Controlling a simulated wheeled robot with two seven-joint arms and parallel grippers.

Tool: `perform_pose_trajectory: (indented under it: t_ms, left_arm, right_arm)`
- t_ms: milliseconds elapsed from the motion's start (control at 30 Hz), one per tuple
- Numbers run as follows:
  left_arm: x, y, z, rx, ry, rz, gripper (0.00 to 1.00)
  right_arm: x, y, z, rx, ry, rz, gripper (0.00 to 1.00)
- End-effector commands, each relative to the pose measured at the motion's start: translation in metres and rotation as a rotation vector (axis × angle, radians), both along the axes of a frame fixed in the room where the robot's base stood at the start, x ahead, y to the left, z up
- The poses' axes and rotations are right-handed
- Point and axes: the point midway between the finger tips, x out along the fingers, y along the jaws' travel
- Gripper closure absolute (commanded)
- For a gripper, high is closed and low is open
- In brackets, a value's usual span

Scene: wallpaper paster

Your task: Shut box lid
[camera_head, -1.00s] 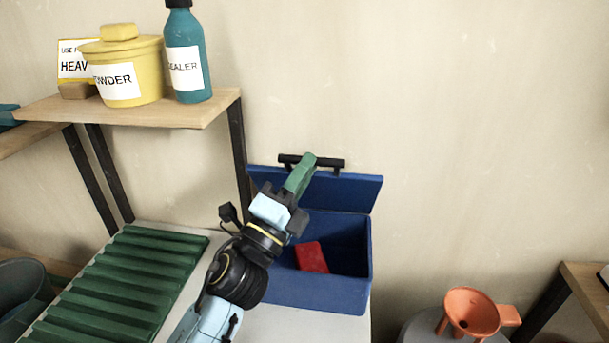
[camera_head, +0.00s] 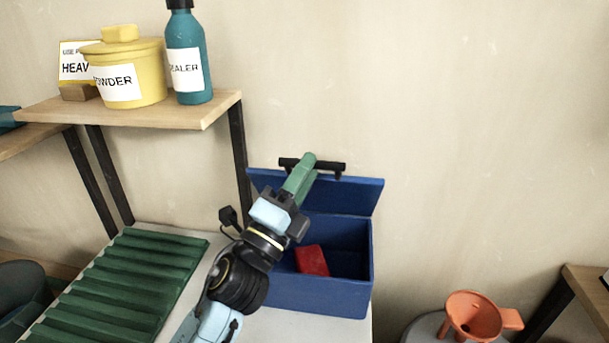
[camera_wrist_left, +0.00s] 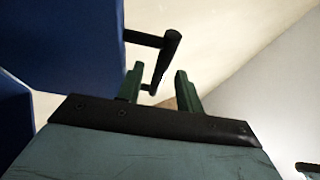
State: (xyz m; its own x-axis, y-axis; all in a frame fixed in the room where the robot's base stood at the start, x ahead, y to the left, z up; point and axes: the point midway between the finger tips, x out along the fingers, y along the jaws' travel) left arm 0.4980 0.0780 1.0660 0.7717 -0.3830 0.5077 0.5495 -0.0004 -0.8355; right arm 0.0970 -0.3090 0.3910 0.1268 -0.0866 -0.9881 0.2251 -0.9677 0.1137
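The blue box (camera_head: 318,295) stands on the white table, its lid (camera_head: 350,193) swung up and leaning back toward the wall. A black bar handle (camera_head: 331,165) sits at the lid's top edge. A red block (camera_head: 312,260) lies inside the box. My left gripper (camera_head: 307,166) reaches up in front of the lid, its green fingers at the left part of the handle. In the left wrist view the two fingers (camera_wrist_left: 158,85) are apart, with the end of the handle (camera_wrist_left: 168,58) showing between or just beyond them; contact cannot be told. My right gripper is not in view.
A green ribbed tray (camera_head: 125,285) lies left of the box. A wooden shelf (camera_head: 190,112) above it holds a yellow powder tub (camera_head: 135,75) and a teal sealer bottle (camera_head: 188,60). An orange funnel (camera_head: 472,312) stands at the lower right. The wall behind is bare.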

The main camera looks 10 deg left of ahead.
Motion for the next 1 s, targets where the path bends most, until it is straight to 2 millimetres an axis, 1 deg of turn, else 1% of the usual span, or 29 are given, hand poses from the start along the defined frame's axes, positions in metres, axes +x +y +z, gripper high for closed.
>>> perform_pose_trajectory:
  t_ms: [167,267,367,433,700,800,1000]
  left_arm:
    - [-0.002,0.001,-0.002,0.000,0.001,0.000,0.64]
    - [-0.008,0.004,-0.007,-0.001,0.002,0.001,0.64]
    - [-0.020,0.011,-0.016,0.000,0.003,0.001,0.64]
    - [-0.031,0.016,-0.024,0.000,0.005,0.001,0.64]
    - [-0.075,0.038,-0.052,-0.001,0.004,0.001,0.64]
    - [-0.087,0.043,-0.059,-0.002,0.004,0.001,0.64]
    - [-0.101,0.050,-0.067,-0.001,0.000,-0.001,0.64]
  right_arm:
    - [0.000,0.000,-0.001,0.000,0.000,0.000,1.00]
    - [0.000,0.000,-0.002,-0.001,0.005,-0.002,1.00]
    - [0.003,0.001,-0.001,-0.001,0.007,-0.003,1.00]
    - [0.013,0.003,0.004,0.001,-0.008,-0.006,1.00]
    - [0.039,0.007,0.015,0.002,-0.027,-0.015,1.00]
    - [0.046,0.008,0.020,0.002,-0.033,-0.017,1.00]
    - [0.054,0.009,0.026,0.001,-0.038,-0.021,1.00]
